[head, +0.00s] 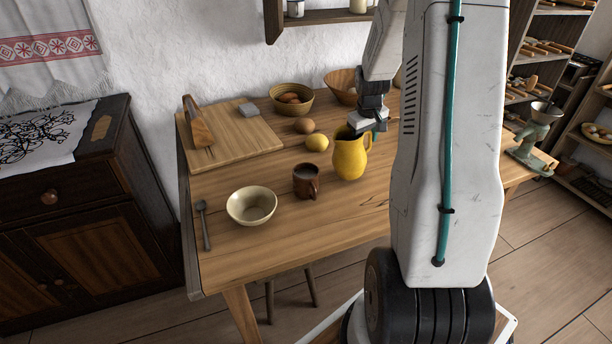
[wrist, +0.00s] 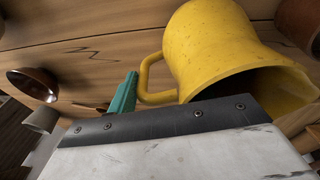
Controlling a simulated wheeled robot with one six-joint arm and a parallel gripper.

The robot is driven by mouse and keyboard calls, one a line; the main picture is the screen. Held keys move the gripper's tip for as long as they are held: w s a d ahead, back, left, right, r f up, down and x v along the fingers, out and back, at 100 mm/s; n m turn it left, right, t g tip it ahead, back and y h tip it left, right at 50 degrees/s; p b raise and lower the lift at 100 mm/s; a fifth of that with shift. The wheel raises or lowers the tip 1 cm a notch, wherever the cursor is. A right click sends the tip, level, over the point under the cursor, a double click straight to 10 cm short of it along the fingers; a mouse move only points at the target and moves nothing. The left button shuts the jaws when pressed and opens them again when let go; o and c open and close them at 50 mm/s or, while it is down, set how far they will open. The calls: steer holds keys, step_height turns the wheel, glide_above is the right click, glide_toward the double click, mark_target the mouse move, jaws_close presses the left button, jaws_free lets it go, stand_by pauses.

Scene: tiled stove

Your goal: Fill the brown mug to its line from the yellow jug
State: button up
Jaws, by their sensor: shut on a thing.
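The yellow jug (head: 349,160) is upright at the right part of the wooden table, its handle on the right. The jug also fills the upper right of the wrist view (wrist: 205,45), its open mouth dark inside. My gripper (head: 374,128) is shut at the jug's handle; a green finger (wrist: 122,98) shows beside the handle. I cannot tell whether the jug's base touches the table. The brown mug (head: 303,183) stands upright left of the jug, apart from it, its handle on the right. Its line and liquid level are too small to make out.
A cream bowl (head: 236,208) and a spoon (head: 203,225) are left of the mug. A lemon (head: 317,143) and an egg (head: 304,125) lie behind it. Bare table lies before the mug.

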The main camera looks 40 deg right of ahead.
steer(key=shift+d+f+y+b, duration=0.35)
steer(key=shift+f+y+b, duration=0.1)
steer(key=shift+y, duration=0.15)
steer(key=shift+r, duration=2.95)
